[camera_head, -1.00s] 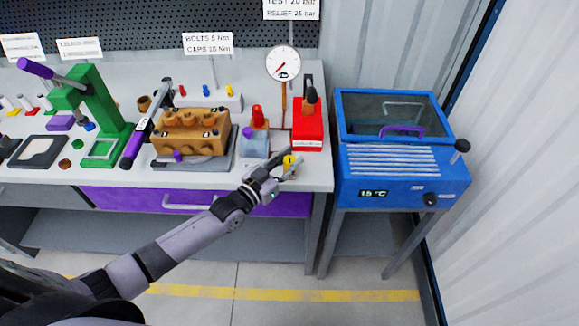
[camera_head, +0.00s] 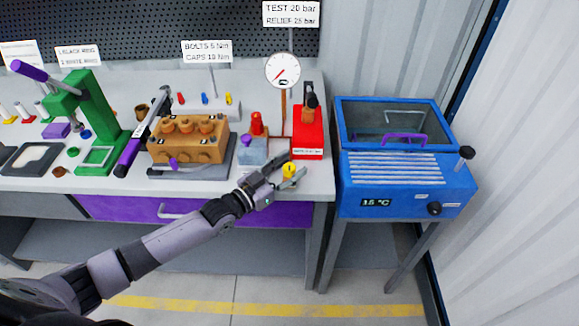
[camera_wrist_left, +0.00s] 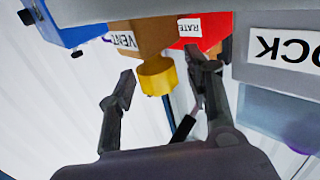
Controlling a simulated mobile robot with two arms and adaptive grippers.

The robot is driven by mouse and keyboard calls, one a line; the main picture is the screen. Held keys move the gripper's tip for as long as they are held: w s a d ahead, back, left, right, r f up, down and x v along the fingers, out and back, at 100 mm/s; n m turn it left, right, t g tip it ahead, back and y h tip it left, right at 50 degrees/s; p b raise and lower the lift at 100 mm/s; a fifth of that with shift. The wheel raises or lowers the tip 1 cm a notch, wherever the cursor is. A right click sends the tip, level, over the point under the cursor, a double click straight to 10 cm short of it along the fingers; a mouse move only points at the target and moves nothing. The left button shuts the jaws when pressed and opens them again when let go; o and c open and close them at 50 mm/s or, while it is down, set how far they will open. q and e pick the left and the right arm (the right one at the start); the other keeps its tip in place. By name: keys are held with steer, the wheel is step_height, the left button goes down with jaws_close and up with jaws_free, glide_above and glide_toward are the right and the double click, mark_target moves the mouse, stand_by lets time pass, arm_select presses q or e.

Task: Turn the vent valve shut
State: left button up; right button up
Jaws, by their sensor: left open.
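The vent valve shows as a yellow knob (camera_head: 289,170) at the bench's front edge, below the red pump unit. In the left wrist view the yellow knob (camera_wrist_left: 157,76) sits in front of a brown block (camera_wrist_left: 138,35) with a label reading VENT. My left gripper (camera_head: 294,166) is open at the knob. In the wrist view its two dark fingers stand on either side of the knob, with gaps visible; I see no contact. The right gripper is not in view.
A red unit (camera_head: 308,140) and a gauge (camera_head: 282,71) stand just behind. A grey-blue block (camera_head: 252,151) with a red cap is to the left. A blue chiller box (camera_head: 400,175) is to the right. Free floor lies in front of the bench.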

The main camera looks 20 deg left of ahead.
arm_select(q)
steer(key=v, duration=1.2)
stand_by(0.5)
